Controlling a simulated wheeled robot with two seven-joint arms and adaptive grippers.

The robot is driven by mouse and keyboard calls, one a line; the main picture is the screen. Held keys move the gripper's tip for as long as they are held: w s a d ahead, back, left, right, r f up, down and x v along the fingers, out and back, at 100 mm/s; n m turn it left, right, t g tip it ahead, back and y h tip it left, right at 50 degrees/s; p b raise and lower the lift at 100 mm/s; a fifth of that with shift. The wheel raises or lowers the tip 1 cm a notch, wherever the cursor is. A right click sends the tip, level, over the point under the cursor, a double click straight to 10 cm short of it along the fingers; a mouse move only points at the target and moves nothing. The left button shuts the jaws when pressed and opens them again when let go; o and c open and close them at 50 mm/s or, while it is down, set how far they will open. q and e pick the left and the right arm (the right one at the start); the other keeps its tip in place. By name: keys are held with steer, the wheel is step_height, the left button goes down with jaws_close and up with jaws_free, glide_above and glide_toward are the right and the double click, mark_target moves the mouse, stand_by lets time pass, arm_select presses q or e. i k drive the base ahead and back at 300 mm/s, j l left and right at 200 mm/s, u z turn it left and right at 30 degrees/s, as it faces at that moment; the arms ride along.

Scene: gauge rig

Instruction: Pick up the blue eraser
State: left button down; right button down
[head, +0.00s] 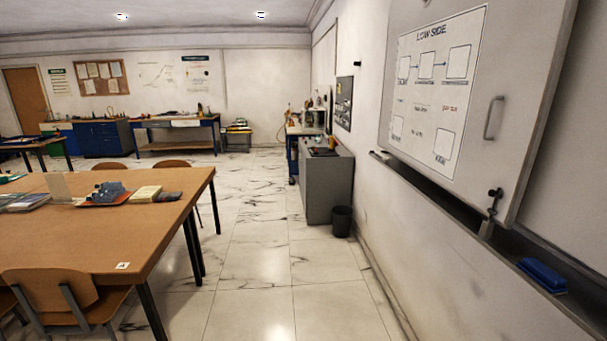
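The blue eraser (543,275) lies on the dark ledge (500,246) under the whiteboard on the right wall, near the right edge of the head view. Its blue top faces up and nothing covers it. Neither of my grippers shows in the head view, so I cannot see their position relative to the eraser.
A whiteboard panel with a handle (494,118) and a latch (495,201) is above the ledge. A wooden table (90,240) with books and a chair (62,300) stands on the left. A grey cabinet (328,185) and bin (342,221) stand ahead. The marble floor (290,280) between is clear.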

mark_target(544, 276)
steer(key=z, duration=1.6)
